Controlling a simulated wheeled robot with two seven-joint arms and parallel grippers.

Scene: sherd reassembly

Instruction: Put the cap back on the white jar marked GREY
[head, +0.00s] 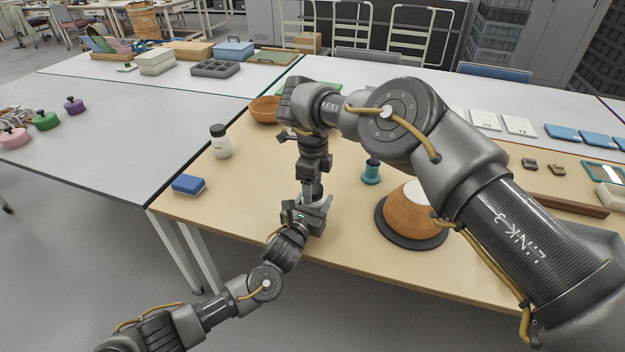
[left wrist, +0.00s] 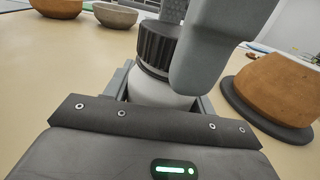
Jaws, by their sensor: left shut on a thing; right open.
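A white jar (left wrist: 160,92) stands between the fingers of my left gripper in the left wrist view, and the gripper is shut on it. A black ridged cap (left wrist: 156,48) sits at the jar's mouth; no gap shows. No marking on this jar is visible. A grey finger of my right gripper (head: 312,187) is beside the cap, on its right in that view; this gripper is open, pointing down above my left gripper (head: 314,213). In the head view the grippers largely hide the held jar. Another white jar with a black cap (head: 220,142) stands further left, its label unreadable.
A blue sponge (head: 188,185) lies near the table's left edge. An orange bowl (head: 262,110) stands behind my right arm. A small teal pot (head: 371,174) and a brown vessel (head: 409,214) on a dark disc are to the right. Bare table lies around the sponge.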

